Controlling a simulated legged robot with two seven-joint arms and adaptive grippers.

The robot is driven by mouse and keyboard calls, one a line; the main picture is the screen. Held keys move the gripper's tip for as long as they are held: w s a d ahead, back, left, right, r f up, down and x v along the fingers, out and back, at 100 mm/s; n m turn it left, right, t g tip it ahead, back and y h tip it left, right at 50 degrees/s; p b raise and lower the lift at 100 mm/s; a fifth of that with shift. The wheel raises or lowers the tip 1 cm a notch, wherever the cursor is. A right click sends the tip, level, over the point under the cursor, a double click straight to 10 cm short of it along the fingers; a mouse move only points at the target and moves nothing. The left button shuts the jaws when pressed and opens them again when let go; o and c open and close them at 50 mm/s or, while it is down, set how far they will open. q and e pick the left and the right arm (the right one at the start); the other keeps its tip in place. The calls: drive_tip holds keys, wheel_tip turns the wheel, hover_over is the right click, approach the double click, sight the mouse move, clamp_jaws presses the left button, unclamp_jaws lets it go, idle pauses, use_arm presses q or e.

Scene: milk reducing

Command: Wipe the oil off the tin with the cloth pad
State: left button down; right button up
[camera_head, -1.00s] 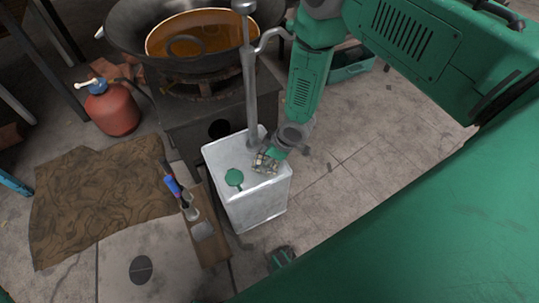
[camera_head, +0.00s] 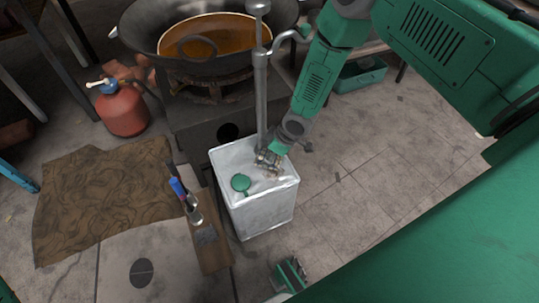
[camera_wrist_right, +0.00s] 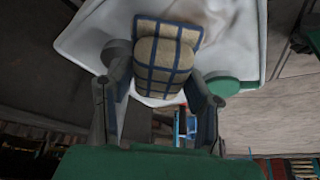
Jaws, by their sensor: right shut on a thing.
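The tin (camera_head: 255,208) is a pale metal box with a green cap (camera_head: 241,183) on its top. My right gripper (camera_head: 268,162) is low over the tin's top, to the right of the cap. In the right wrist view, the same gripper (camera_wrist_right: 158,85) is shut on the cloth pad (camera_wrist_right: 163,60), which is tan with dark blue lines. The pad lies over the tin's top (camera_wrist_right: 85,38); whether it presses on it cannot be told. A faint brownish smear (camera_wrist_right: 210,15) shows on the top beside the pad.
A metal pump (camera_head: 260,85) stands upright at the tin's back edge. A wok (camera_head: 130,25) with brown oil sits on a stove behind. A narrow board (camera_head: 212,250) with tools, a brown cloth (camera_head: 95,205) and a red canister (camera_head: 122,112) are left. Floor right of the tin is clear.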

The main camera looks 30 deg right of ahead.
drive_tip(key=shift+w+d+r+p, duration=0.1)
drive_tip(key=shift+w+r+p, duration=0.05)
drive_tip(key=shift+r+p, duration=2.55)
drive_tip(key=shift+r+b, duration=0.3)
drive_tip(key=shift+b, duration=0.05)
wheel_tip(320, 180, up, 3)
drive_tip(key=p, duration=0.2)
drive_tip(key=shift+r+p, duration=0.1)
drive_tip(key=shift+p, duration=0.2)
